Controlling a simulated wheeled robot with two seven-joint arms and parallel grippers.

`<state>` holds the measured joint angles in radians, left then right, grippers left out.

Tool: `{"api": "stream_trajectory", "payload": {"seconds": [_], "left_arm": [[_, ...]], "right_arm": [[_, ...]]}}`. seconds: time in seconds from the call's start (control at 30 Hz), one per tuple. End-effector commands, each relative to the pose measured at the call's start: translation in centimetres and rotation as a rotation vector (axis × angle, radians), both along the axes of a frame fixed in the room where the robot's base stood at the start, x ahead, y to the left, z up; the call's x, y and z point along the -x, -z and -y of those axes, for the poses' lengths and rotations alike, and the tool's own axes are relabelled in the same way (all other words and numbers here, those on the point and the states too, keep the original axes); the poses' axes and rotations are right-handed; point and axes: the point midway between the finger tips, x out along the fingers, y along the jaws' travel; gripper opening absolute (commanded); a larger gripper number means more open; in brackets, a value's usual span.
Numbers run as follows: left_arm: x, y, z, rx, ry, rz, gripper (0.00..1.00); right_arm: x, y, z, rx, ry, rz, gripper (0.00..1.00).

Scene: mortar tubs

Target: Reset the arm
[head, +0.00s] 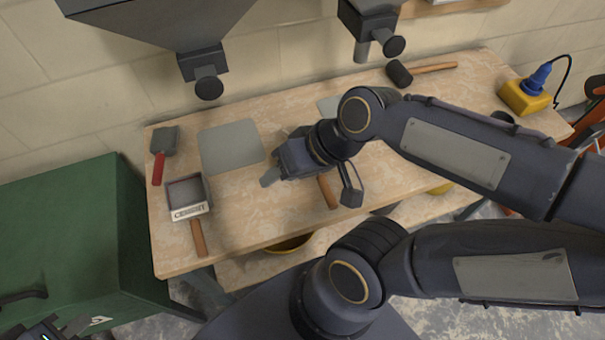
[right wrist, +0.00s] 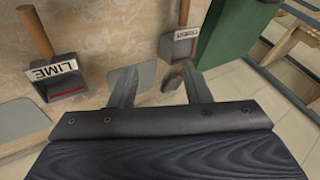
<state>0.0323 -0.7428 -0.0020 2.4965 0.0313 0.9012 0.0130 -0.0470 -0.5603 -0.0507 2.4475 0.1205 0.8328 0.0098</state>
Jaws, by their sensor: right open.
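My right gripper (head: 275,160) hangs over the workbench (head: 235,225), between the cement scoop (head: 188,192) and the wooden handle (head: 327,190) of another scoop mostly hidden by my arm. In the right wrist view its two fingers (right wrist: 160,88) are apart with nothing between them. That view also shows the LIME scoop (right wrist: 56,78) at left and the cement scoop (right wrist: 181,45) further right. My left gripper (head: 58,329) shows only partly at the bottom left edge, in front of the green cabinet, and its opening is unclear.
A grey plate (head: 230,146) and a red-handled trowel (head: 163,155) lie on the bench. A mallet (head: 420,70) and a yellow box with a blue plug (head: 527,94) are at the back right. Hoppers (head: 203,65) overhang the bench. A green cabinet (head: 65,225) stands left.

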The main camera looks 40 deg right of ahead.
Motion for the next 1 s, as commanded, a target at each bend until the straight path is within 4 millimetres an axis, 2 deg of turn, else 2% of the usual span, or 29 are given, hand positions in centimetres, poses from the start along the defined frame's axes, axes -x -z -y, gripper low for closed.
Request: {"api": "stream_trajectory", "payload": {"seconds": [0.1,0.23,1.0], "left_arm": [[0.0,0.0,0.0,0.000,0.000,0.000,0.00],[0.0,0.0,0.0,0.000,0.000,0.000,0.00],[0.0,0.0,0.0,0.000,0.000,0.000,0.00]], "right_arm": [[1.8,-0.1,1.5,0.072,0.026,0.043,0.44],[2.7,0.0,2.1,0.110,0.036,0.055,0.44],[2.7,0.0,2.1,0.110,0.035,0.055,0.44]]}}
